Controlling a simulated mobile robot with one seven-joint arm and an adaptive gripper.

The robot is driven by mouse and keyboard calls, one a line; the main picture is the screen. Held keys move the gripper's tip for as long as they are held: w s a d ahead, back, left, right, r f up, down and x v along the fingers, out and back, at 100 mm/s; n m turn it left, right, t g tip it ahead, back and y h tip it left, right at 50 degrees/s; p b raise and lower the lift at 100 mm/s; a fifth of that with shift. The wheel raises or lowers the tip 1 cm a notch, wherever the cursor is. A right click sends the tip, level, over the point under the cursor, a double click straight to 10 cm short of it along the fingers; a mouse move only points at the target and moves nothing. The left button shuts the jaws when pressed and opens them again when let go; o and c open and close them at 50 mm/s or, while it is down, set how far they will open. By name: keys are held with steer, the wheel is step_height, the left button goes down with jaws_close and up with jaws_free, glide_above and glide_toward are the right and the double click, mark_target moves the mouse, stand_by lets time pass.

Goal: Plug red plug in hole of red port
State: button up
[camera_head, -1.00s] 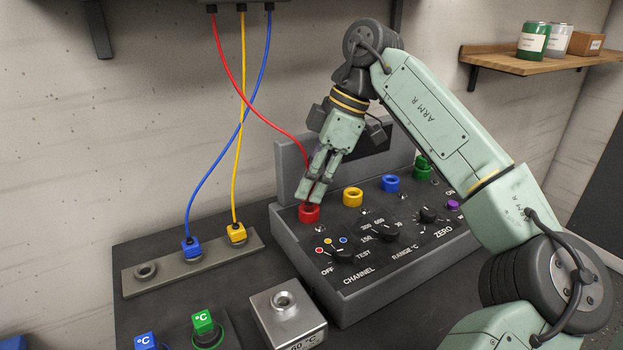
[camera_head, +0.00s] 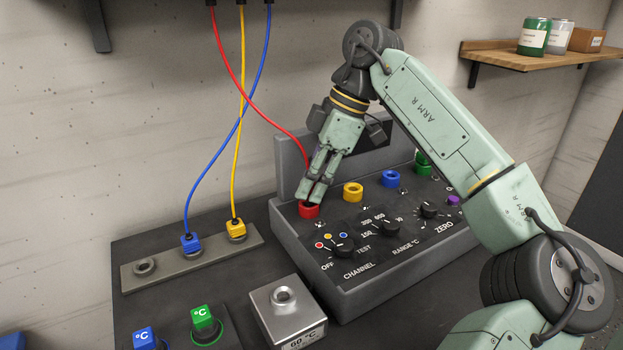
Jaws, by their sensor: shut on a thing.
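The red port (camera_head: 308,210) is a red ring at the left end of a row of coloured ports on the grey console (camera_head: 350,290). My gripper (camera_head: 312,197) points down directly over it, with its fingertips at or just above the rim. It is shut on the red plug, which the fingers hide. The red cable (camera_head: 270,115) runs from the wall box down to the fingers. I cannot tell whether the plug sits inside the hole.
Yellow (camera_head: 353,192), blue (camera_head: 391,179) and green (camera_head: 423,164) ports continue the row to the right. Blue (camera_head: 191,243) and yellow (camera_head: 236,229) plugs sit in a holder strip (camera_head: 190,258) with an empty socket (camera_head: 145,267). A metal block (camera_head: 288,310) stands in front.

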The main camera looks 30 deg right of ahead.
steer(key=shift+f, duration=0.45)
steer(key=o, duration=1)
steer(key=shift+r, duration=0.1)
steer(key=shift+r+p, duration=1.8)
steer(key=shift+r, duration=1.9)
